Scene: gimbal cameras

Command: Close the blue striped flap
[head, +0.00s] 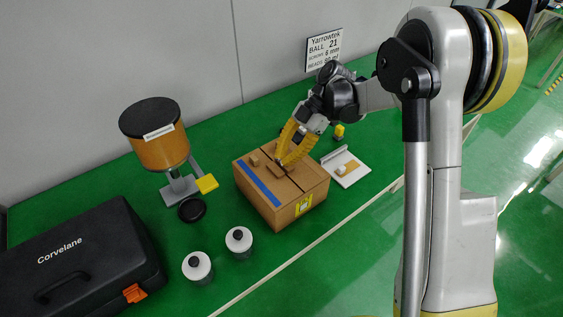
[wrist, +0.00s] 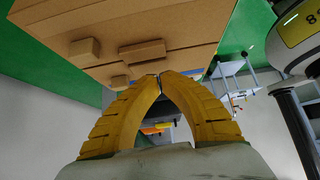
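A brown cardboard box (head: 297,209) stands on the green table. Its left top flap carries a blue stripe (head: 262,185) and looks to lie about flat. A dark seam runs across the top beside this flap. My gripper (head: 281,163) is over the rear of the box top, with its yellow fingers pointing down. In the wrist view the fingertips (wrist: 161,75) meet, with nothing seen between them, close to the box top (wrist: 180,30). Whether they touch it I cannot tell. Small brown blocks (wrist: 142,52) sit on the top.
A white tray (head: 353,180) lies right of the box. An orange dispenser with a black lid (head: 160,137) stands to the left, with a black disc (head: 192,209) beside it. Two white containers (head: 239,241) and a black case (head: 80,262) are nearer the front. A wall rises behind.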

